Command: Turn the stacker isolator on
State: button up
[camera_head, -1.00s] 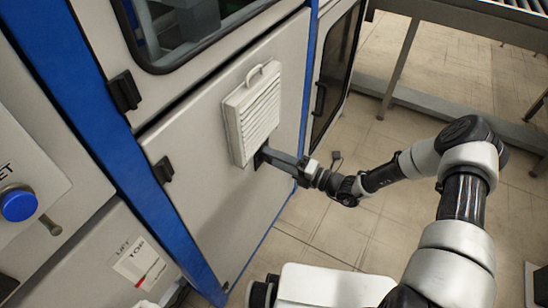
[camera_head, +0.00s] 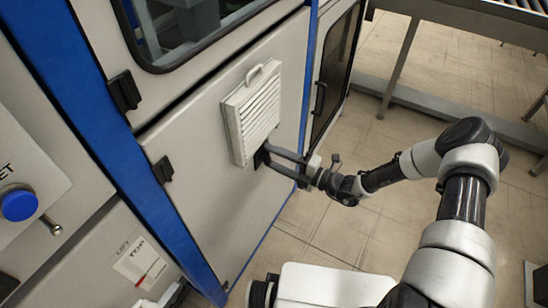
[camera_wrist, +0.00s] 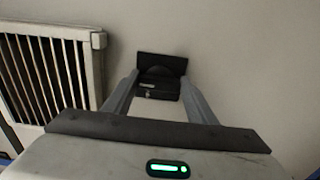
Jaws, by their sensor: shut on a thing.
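The isolator (camera_head: 261,159) is a small black switch on the pale cabinet panel, just below a white louvred vent. In the wrist view it shows as a black plate (camera_wrist: 175,64) with a rounded black part in front of it. My gripper (camera_head: 270,155) reaches it from the right, and its two grey fingers end at the switch. In the wrist view my gripper (camera_wrist: 158,90) has one finger on each side of the black handle part (camera_wrist: 158,88) and is shut on it. The fingertips partly hide the handle, and I cannot read any on or off mark.
The louvred vent (camera_head: 250,120) juts out beside the switch, close to my fingers; it also shows in the wrist view (camera_wrist: 45,65). Black door hinges, a blue frame post (camera_head: 310,70) and a blue button (camera_head: 18,205) are nearby. Open floor (camera_head: 345,235) lies to the right.

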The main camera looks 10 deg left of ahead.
jog(key=o, duration=1.1)
jog(key=shift+c, duration=0.2)
jog(key=p+v, duration=0.1)
jog(key=v, duration=1.6)
jog(key=shift+s+d, duration=0.15)
jog(key=shift+s, duration=0.05)
